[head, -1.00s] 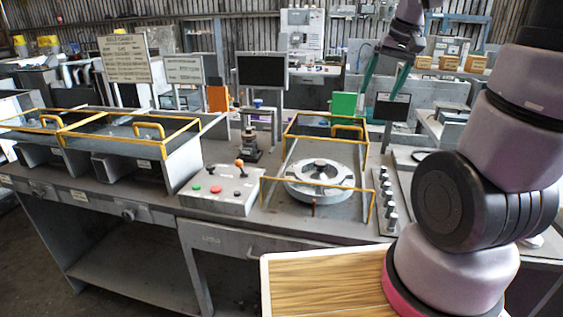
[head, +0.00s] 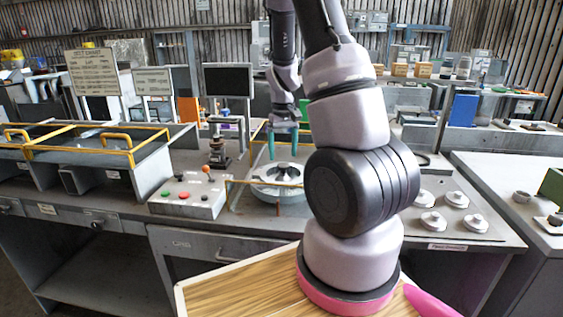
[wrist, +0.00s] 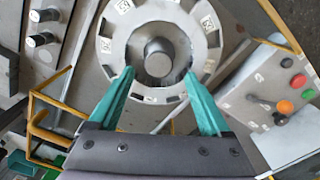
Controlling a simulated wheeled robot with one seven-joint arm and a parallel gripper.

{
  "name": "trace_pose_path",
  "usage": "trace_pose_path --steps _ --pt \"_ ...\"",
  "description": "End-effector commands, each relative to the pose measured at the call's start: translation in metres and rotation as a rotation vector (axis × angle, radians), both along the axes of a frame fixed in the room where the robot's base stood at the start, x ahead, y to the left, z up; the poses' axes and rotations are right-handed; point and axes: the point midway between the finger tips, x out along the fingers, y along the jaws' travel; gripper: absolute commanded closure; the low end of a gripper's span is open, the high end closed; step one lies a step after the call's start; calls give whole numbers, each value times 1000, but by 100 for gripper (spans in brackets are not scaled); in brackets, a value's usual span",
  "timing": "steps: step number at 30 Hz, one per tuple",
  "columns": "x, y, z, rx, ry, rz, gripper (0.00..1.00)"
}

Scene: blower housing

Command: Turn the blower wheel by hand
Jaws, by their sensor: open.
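The blower wheel (head: 264,189) is a round pale grey ring with a raised hub, set in the bench. In the wrist view the wheel (wrist: 113,50) shows dark slots and small labels around its ring, with the round hub (wrist: 158,55) in a recess at its centre. My gripper (head: 283,157) points down above the wheel with its two teal fingers apart. In the wrist view the gripper (wrist: 159,73) is open, with a fingertip on each side of the hub's near edge and nothing between them. I cannot tell whether the tips touch the wheel.
A yellow guard rail (head: 240,182) runs around the wheel's station. A control box (head: 187,195) with coloured buttons and a lever stands to its left. Several round metal knobs (head: 432,222) sit to the right. My arm hides part of the bench right of the wheel.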

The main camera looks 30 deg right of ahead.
Motion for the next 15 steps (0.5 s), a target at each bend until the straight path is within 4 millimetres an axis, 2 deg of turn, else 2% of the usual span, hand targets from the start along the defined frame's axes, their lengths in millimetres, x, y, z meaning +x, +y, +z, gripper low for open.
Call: trace_pose_path --steps 1,6,15 --pt "-1 0 -10 -1 4 0 18" --pt "0 0 -30 -1 1 1 18" --pt "0 0 -38 -1 -1 1 18"
